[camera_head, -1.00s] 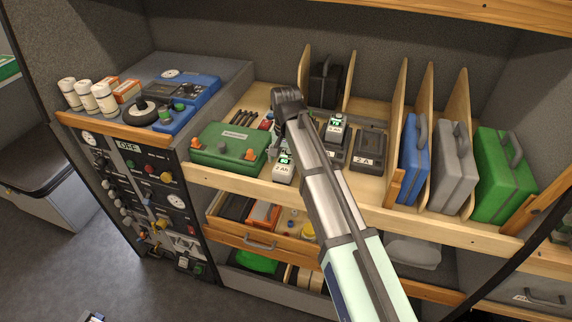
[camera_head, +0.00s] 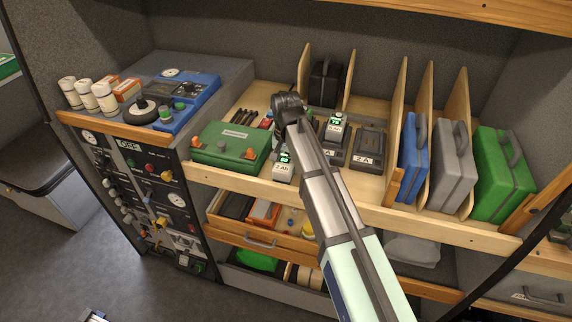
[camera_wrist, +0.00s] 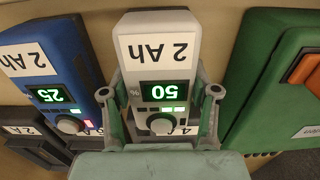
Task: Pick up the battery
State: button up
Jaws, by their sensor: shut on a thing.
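A white battery (camera_wrist: 157,57) marked "2 Ah", its green display reading 50, lies between the two fingers of my gripper (camera_wrist: 163,95) in the wrist view. The fingers are shut on its sides. In the head view the battery (camera_head: 284,170) shows at the front of the shelf, just right of the green box; my arm hides most of the gripper there. I cannot tell whether the battery touches the shelf. A blue battery (camera_wrist: 45,65), also marked "2 Ah" and reading 25, stands to its left in the wrist view.
The green box (camera_head: 231,146) is close beside the held battery, and also shows in the wrist view (camera_wrist: 262,75). Another battery (camera_head: 337,129) and a dark "2 A" unit (camera_head: 368,147) stand to the right. Wooden dividers (camera_head: 398,115) and cases stand farther right.

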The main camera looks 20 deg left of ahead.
aim_at(286, 159)
jog(key=shift+r, duration=0.15)
notch_tip(286, 159, up, 20)
jog(key=b, duration=0.4)
jog(key=shift+f, duration=0.2)
dwell(0.7)
